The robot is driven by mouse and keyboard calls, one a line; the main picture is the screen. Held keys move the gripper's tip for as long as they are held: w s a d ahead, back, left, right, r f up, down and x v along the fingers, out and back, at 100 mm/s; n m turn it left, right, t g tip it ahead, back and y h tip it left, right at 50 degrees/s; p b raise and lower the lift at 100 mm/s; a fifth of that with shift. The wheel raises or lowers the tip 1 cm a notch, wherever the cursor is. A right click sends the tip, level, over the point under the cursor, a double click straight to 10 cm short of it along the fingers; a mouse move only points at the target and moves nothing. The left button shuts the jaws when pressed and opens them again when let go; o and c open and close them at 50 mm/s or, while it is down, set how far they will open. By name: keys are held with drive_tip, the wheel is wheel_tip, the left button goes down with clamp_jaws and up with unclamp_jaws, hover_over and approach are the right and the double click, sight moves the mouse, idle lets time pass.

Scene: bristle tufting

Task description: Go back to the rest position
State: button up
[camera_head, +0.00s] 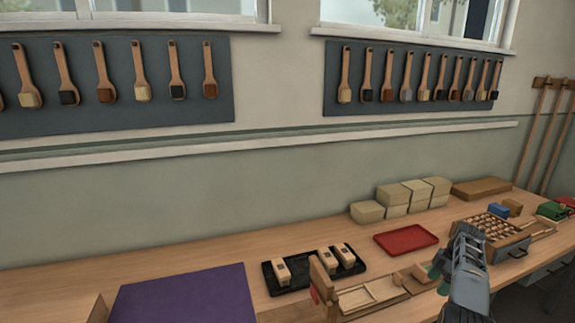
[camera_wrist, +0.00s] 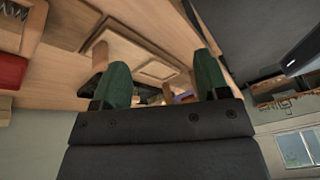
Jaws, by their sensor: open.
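My gripper (camera_head: 436,271) is over the right part of the workbench (camera_head: 212,285) in the head view, partly covered by my own arm. In the wrist view my gripper (camera_wrist: 160,85) shows two green fingers spread apart. No object shows between the fingertips. Below and beyond them in the wrist view are a wooden frame (camera_wrist: 147,45) and part of the bench. How far the fingers are from the bench surface is hard to tell.
A black tray (camera_head: 306,283) holds several light blocks. A red tray (camera_head: 406,238), stacked pale blocks (camera_head: 396,195), a wooden box with compartments (camera_head: 497,236) and a purple mat (camera_head: 182,298) lie on the bench. A wooden frame (camera_head: 371,296) stands near the front. Brushes hang on wall panels (camera_head: 216,112).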

drive_tip(key=s+a+r+m+t+h, duration=0.1)
drive_tip(key=s+a+r+m, duration=0.4)
drive_tip(key=s+a, duration=0.4)
drive_tip(key=s+a+r+m+t+h, duration=0.1)
drive_tip(key=s+a+r+m, duration=0.3)
drive_tip(key=s+a, duration=0.5)
drive_tip(key=s+a+r+m+t+h, duration=0.1)
drive_tip(key=s+a+r+m+t, duration=0.2)
drive_tip(key=s+a, duration=0.6)
drive_tip(key=shift+a+r+m+h, duration=0.3)
drive_tip(key=shift+a+r+m, duration=1.05)
drive_tip(key=shift+a+m, duration=0.85)
